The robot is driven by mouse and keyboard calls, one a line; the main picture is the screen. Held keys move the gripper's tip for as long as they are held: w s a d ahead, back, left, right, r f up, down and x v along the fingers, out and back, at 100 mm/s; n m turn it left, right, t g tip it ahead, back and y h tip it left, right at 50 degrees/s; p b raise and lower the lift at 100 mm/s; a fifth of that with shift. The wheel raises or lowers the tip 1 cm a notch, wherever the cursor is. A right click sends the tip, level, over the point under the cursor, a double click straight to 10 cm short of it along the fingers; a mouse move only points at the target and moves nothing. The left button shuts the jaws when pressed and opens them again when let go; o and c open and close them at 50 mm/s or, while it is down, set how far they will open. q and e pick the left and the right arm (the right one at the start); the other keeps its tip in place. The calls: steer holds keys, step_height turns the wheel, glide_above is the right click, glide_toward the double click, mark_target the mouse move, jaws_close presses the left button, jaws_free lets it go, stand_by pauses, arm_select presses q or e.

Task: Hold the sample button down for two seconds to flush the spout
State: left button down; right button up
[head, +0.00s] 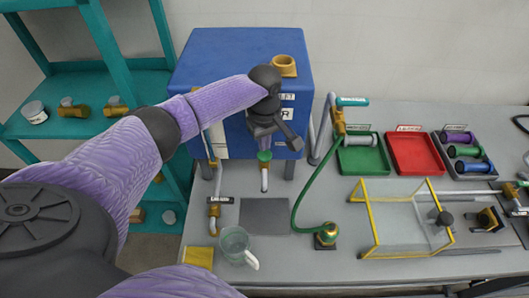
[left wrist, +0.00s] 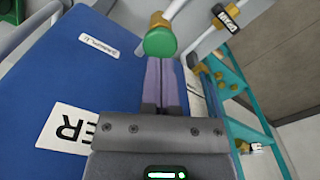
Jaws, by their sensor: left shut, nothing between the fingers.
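The sample button (head: 264,156) is a round green cap on the front of the blue tank (head: 230,55), with a short pale spout (head: 264,180) below it. In the left wrist view the green button (left wrist: 160,42) is large, just beyond my fingertips. My left gripper (head: 265,146) is shut and empty, its fingers pointing at the button. In the left wrist view the closed fingertips (left wrist: 162,60) meet the button's lower edge in the picture. I cannot tell whether they touch or press it. My right gripper is not in view.
A clear jug (head: 235,240) stands on the bench near the front, beside a yellow block (head: 199,257). A green hose (head: 303,195) runs to a brass fitting (head: 326,236). A yellow-framed guard (head: 372,225), a red tray (head: 415,153) and a green tray (head: 362,158) stand at right.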

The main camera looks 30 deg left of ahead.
mark_target(264, 154)
arm_select(q)
steer(key=shift+f, duration=0.15)
stand_by(0.5)
steer(key=shift+f+b, duration=0.5)
steer(key=shift+f, duration=0.85)
stand_by(2.2)
step_height(264, 154, up, 3)
steer(key=p, duration=0.3)
step_height(264, 154, up, 5)
steer(key=p, duration=0.6)
steer(key=shift+r+p, duration=0.15)
steer(key=shift+p, duration=0.2)
steer(key=shift+f, duration=0.2)
